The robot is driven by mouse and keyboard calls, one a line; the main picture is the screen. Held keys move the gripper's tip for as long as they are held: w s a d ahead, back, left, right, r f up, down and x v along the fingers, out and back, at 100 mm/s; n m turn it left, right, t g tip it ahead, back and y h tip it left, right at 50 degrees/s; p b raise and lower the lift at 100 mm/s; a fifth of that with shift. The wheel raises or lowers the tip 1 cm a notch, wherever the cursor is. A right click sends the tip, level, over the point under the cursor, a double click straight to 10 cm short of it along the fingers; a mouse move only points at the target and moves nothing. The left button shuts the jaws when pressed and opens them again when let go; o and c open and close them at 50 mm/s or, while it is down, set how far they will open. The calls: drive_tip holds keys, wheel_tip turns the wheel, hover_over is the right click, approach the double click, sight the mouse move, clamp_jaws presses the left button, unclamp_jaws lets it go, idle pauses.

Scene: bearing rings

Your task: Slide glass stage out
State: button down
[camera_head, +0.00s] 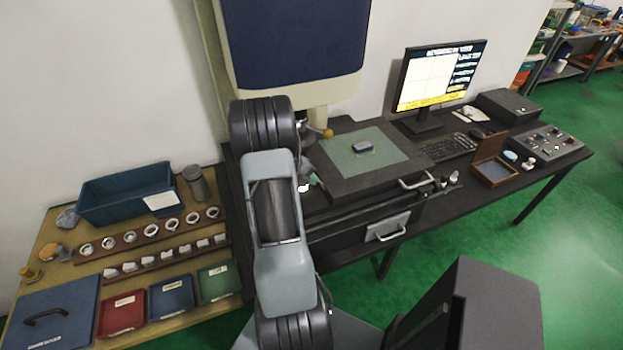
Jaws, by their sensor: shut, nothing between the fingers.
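The glass stage (388,143) is a pale green plate set flat in the top of a black measuring machine (345,190). A second silver handle on a light plate (388,228) is on the front face below. My arm stands in front of the machine's left side and hides part of it.
A monitor (437,78), a keyboard (447,147) and an open brown box (492,171) stand right of the machine. A large blue and cream column head (295,40) hangs above it. Ring racks, a blue bin (125,192) and small trays fill the left table. Green floor lies in front.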

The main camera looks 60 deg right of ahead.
drive_tip(key=shift+w+a+r, duration=0.15)
drive_tip(key=shift+r, duration=0.05)
drive_tip(key=w+a, duration=0.2)
drive_tip(key=a, duration=0.1)
drive_tip(key=w+a+b, duration=0.1)
drive_tip(key=w+a, duration=0.2)
drive_tip(key=w+a+b, duration=0.1)
drive_tip(key=w+a, duration=0.2)
drive_tip(key=shift+a+r, duration=0.2)
drive_tip(key=shift+a, duration=0.05)
idle(0.4)
